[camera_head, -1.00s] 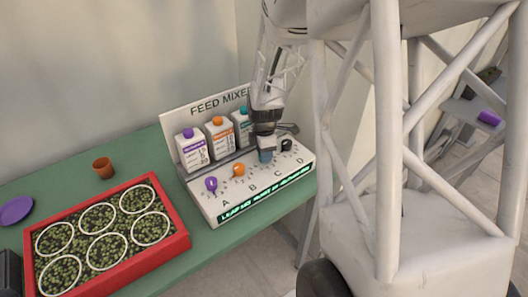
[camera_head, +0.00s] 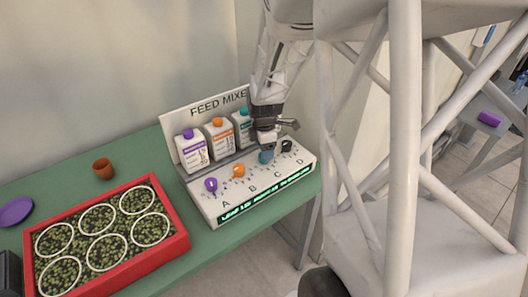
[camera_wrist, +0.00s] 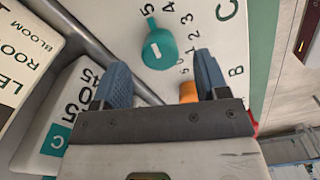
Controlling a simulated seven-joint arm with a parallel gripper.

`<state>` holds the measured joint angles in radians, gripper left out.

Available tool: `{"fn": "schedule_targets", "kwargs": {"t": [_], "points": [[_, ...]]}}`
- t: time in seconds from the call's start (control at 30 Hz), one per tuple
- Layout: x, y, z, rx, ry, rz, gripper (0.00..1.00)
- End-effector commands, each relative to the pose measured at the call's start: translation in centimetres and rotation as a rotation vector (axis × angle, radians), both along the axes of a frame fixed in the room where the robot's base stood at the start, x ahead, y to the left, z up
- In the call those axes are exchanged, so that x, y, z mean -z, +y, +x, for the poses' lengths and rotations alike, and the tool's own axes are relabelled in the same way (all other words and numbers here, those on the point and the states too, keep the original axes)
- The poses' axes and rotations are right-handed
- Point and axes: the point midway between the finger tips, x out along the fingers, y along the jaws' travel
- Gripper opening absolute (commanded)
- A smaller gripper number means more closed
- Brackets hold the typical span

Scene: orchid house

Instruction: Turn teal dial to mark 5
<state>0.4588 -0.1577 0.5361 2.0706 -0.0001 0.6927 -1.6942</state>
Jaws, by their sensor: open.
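The teal dial (camera_head: 266,157) is above letter C on the white feed mixer panel (camera_head: 210,207). In the wrist view the teal dial (camera_wrist: 159,50) shows whole, with its small pointer nub directed at the printed 5. My gripper (camera_head: 267,141) is just above and behind the dial in the head view. In the wrist view my gripper (camera_wrist: 161,75) has its two blue fingers wide apart, with nothing between them. The dial lies beyond the fingertips, apart from them as far as I can see.
An orange dial (camera_head: 238,171) and a purple dial (camera_head: 211,185) are left of the teal one; a black dial (camera_head: 287,146) is right. Bottles, including an orange-capped one (camera_head: 220,140), stand behind. A red tray (camera_head: 180,245) and brown pot (camera_head: 103,169) are on the green table.

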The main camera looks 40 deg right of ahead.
Motion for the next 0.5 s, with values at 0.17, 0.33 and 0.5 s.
{"fn": "schedule_targets", "kwargs": {"t": [0.17,0.33,0.5], "points": [[-2.5,0.0,0.0,0.000,-0.003,-0.001,0.67],[-4.4,0.0,0.0,0.000,-0.001,0.000,0.67],[-5.5,0.0,0.0,0.000,-0.001,0.000,0.67]]}}
